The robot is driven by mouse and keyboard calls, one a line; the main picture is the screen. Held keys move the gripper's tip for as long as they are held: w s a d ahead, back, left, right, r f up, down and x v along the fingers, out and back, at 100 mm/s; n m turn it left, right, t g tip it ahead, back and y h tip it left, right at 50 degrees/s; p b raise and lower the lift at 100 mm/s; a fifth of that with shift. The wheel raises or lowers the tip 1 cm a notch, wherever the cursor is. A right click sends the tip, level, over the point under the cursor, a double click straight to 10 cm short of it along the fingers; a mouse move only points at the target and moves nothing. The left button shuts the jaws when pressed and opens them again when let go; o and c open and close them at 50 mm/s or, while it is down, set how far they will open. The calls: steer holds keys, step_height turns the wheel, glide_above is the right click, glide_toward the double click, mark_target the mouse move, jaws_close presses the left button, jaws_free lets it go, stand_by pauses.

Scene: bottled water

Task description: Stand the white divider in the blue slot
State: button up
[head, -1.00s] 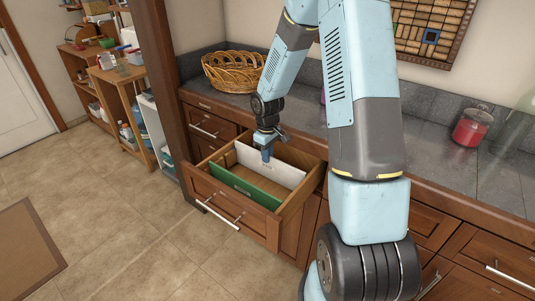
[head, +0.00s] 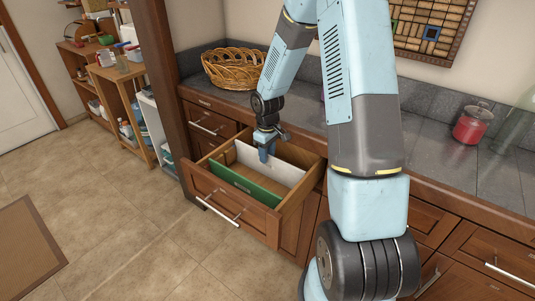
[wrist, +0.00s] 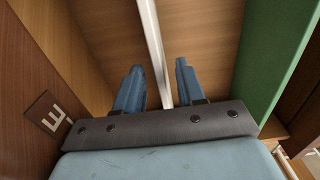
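The white divider (head: 285,171) stands upright across the inside of the open drawer (head: 232,211), behind a green panel (head: 245,187). In the wrist view the divider (wrist: 153,35) shows as a thin edge running between my fingers. My gripper (head: 266,156) points down into the drawer at the divider's left part. Its two blue fingers (wrist: 158,72) are apart, one on each side of the divider, with a gap on both sides. No blue slot can be made out. The divider's lower edge and ends are partly hidden.
The green panel (wrist: 278,55) runs along the right in the wrist view. A drawer wall with a small marked plate (wrist: 47,116) is close on the left. The counter above holds a wicker basket (head: 232,70) and a red jar (head: 470,124).

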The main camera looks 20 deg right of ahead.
step_height(320, 180, up, 14)
steer(key=shift+f, duration=0.2)
steer(key=shift+r, duration=0.1)
stand_by(0.6)
steer(key=s+r+m+t+h, duration=0.1)
steer(key=s+r+m+t, duration=0.25)
steer(key=s+r, duration=1.05)
steer(key=s+r+m+t+y, duration=0.1)
steer(key=s+r, duration=0.6)
steer(key=s, duration=0.7)
steer(key=shift+s+d+m+t, duration=0.15)
steer(key=shift+m+t, duration=0.4)
steer(key=shift+m, duration=0.8)
steer(key=shift+r, duration=0.1)
stand_by(1.1)
